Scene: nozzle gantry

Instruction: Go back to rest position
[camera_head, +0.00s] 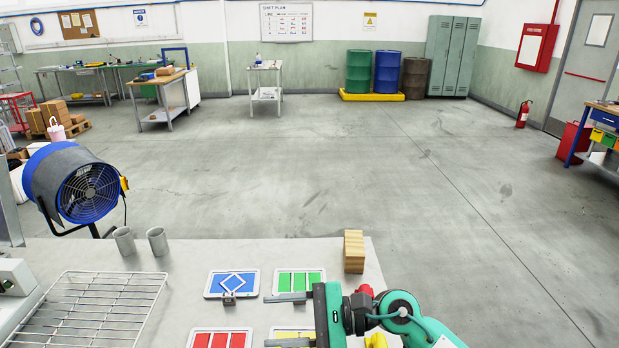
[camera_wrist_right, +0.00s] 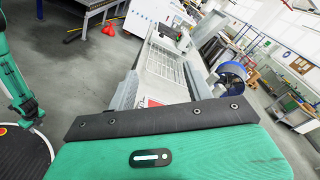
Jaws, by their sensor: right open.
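My right gripper (camera_head: 268,321) is over the front right of the light grey table (camera_head: 205,258), with its jaws apart and nothing between them. One finger lies across the view near the green-striped card (camera_head: 300,280), the other near the yellow card (camera_head: 290,333), which it partly hides. In the right wrist view, the two grey fingers stand apart with the table between them. A small grey metal piece (camera_head: 229,298) is at the lower edge of the blue card (camera_head: 232,281). My left gripper is not in the head view.
A red card (camera_head: 219,338) lies at the front edge of view. A wire rack (camera_head: 95,305) is on the left. Two grey cups (camera_head: 157,241) stand at the table's back edge, and a wooden block stack (camera_head: 353,252) at its right edge. A blue fan (camera_head: 75,183) stands behind. Open floor lies beyond.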

